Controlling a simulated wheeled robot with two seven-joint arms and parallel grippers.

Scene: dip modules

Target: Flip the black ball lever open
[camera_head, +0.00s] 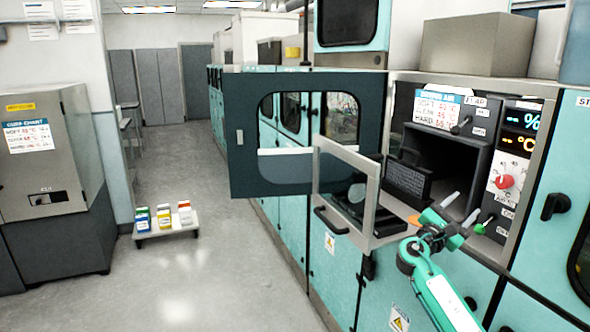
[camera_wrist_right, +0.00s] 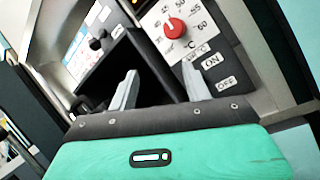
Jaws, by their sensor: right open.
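A small black ball lever (camera_head: 461,125) sticks out of the grey panel beside the FLAP label, above the dark oven opening. It also shows in the right wrist view (camera_wrist_right: 96,44), at the upper left, beyond my left-hand finger. My right gripper (camera_head: 461,208) is low in front of the oven opening, below the lever and apart from it. Its two pale fingers are spread with nothing between them, as the right wrist view (camera_wrist_right: 159,76) also shows. My left gripper is not in view.
A framed glass door (camera_head: 346,190) stands open left of the oven, with a dark mesh cassette (camera_head: 408,181) near it. A red dial (camera_head: 504,182) and a green-tipped switch (camera_head: 483,226) sit on the right panel. A low white cart (camera_head: 165,229) stands on the floor.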

